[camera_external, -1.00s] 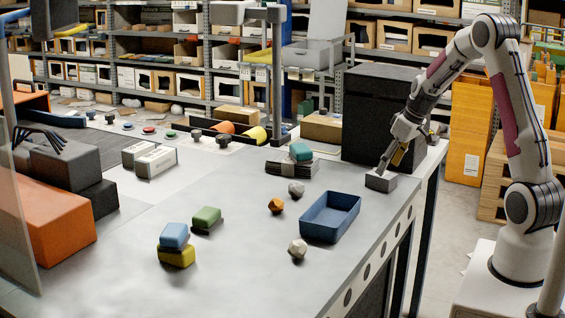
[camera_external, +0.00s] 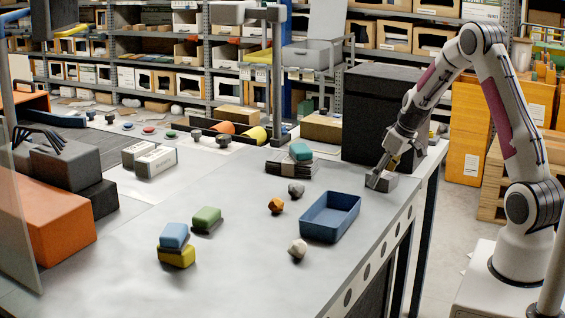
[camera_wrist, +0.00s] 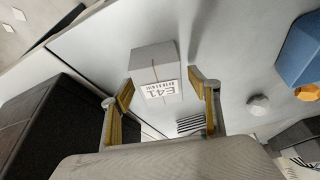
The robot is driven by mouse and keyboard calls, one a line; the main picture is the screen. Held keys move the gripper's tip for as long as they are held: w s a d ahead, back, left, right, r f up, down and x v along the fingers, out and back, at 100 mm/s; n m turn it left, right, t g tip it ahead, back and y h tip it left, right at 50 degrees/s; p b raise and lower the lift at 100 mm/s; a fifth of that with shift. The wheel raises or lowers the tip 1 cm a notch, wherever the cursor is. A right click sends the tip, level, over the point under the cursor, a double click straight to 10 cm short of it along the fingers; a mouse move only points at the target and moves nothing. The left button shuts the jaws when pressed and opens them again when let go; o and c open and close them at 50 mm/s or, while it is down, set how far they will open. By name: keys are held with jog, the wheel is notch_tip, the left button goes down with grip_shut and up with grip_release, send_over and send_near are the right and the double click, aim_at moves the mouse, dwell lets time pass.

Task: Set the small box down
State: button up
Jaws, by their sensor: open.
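The small box is a grey block with a white label. In the external view it (camera_external: 388,182) rests on the grey table near its right edge, beside the big black box. My gripper (camera_external: 377,176) is at the small box, with the fingers low near the table. In the wrist view my gripper (camera_wrist: 162,88) is open, with one yellow-padded finger on each side of the box and visible gaps between.
The big black box (camera_external: 378,115) stands close behind my gripper. An empty blue tray (camera_external: 330,217) is to the left and nearer the camera. Several small stones and coloured blocks lie further left. The table (camera_external: 270,270) is clear near its front.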

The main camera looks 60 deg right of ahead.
jog(key=c, duration=1.3)
jog(key=shift+r, duration=5)
